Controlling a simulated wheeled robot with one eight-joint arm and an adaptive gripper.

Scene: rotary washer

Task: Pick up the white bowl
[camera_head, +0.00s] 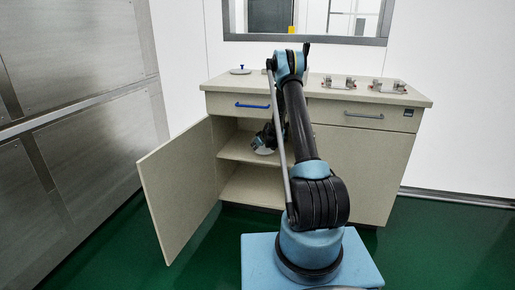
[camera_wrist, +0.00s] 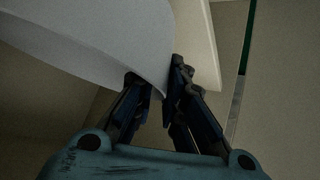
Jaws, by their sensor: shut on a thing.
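The white bowl (camera_wrist: 112,38) fills the upper left of the wrist view, with its wall running down between my fingers. In the head view a small pale part of the bowl (camera_head: 265,151) shows at the cabinet's middle shelf (camera_head: 240,150). My gripper (camera_wrist: 160,82) is shut on the bowl's edge, one finger on each side of the wall. In the head view my gripper (camera_head: 262,139) is inside the open cabinet, partly hidden by my arm. I cannot tell whether the bowl touches the shelf.
The cabinet's left door (camera_head: 180,195) stands open to the left. Drawers with a blue handle (camera_head: 252,105) and a grey handle (camera_head: 363,115) are above. The countertop (camera_head: 315,88) holds a blue-knobbed lid (camera_head: 241,70) and metal devices (camera_head: 388,86). The lower compartment looks empty.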

